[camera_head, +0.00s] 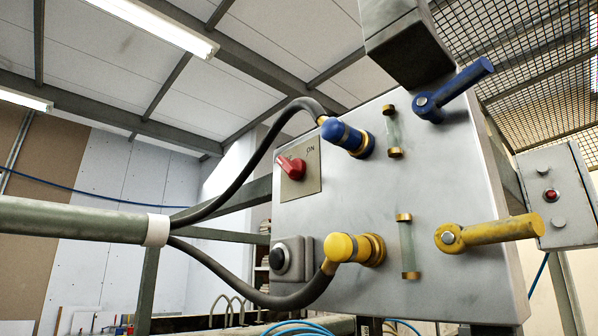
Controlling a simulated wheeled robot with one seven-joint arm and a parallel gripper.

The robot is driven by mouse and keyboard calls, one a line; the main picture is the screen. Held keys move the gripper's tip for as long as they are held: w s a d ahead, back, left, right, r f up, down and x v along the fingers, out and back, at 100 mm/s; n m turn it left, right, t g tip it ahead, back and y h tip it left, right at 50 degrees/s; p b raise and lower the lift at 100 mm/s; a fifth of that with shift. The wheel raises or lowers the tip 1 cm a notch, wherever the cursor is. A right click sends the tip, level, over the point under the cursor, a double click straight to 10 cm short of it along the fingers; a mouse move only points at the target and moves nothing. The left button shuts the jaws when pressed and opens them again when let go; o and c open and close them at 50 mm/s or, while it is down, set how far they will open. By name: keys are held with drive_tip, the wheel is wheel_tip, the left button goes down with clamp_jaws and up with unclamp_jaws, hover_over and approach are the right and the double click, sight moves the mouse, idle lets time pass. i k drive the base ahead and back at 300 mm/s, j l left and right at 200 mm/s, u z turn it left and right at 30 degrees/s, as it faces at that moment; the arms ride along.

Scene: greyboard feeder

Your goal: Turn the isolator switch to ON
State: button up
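The isolator switch is a red knob (292,168) on a square beige-grey plate (312,178), at the upper left of the front of a grey metal box (385,190). The word ON is printed at the plate's upper right. The knob's narrow end points to the upper left, away from the ON mark. Any other mark on the plate is too small or hidden to read. My gripper is not in view, and nothing touches the knob.
Black hoses (240,180) loop close to the left of the switch, joining a blue coupling (340,134) and a yellow one (345,248). A black button (278,258) sits below. Blue (455,90) and yellow (490,232) lever handles stick out right. A green pipe (70,220) crosses at left.

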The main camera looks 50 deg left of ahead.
sight(295, 169)
drive_tip(key=u, duration=1.25)
